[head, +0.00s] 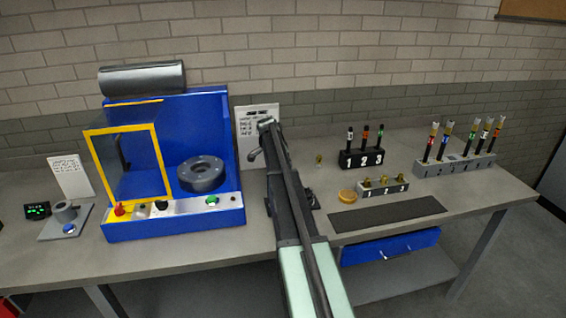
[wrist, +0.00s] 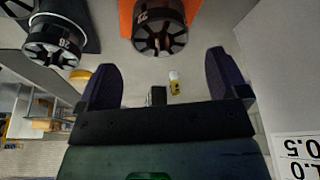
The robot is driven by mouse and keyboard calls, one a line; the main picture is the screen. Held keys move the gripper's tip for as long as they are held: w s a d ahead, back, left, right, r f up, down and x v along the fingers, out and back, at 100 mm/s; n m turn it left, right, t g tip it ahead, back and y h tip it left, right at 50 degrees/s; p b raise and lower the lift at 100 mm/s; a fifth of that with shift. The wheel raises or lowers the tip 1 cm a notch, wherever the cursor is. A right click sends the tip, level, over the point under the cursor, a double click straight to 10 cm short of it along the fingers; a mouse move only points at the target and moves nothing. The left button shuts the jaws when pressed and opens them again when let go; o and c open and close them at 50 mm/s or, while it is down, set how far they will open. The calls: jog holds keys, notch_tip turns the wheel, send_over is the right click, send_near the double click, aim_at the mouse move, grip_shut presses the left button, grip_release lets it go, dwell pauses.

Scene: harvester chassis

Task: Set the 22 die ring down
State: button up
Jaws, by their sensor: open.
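In the wrist view, a dark slotted die ring (wrist: 160,38) stands out at the top centre, and its mark looks like 22. It is on or over an orange patch (wrist: 126,18). My gripper (wrist: 162,72) is open, its two dark fingers spread wide with nothing between them. The ring lies just beyond the fingertips, and I see no finger closed on it. In the head view my arm reaches to the back of the bench, with my gripper (head: 266,130) near the wall card. I cannot make out the ring there.
A second die ring (wrist: 54,45), marked about 26, sits at the left on a dark patch. A card with printed numbers (wrist: 296,155) is at the right. In the head view a blue machine (head: 170,228) stands left of my arm; numbered racks (head: 362,158) stand right of it.

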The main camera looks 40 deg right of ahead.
jog(key=p+v, duration=0.3)
jog(key=v, duration=0.3)
jog(key=shift+f, duration=0.1)
dwell(1.7)
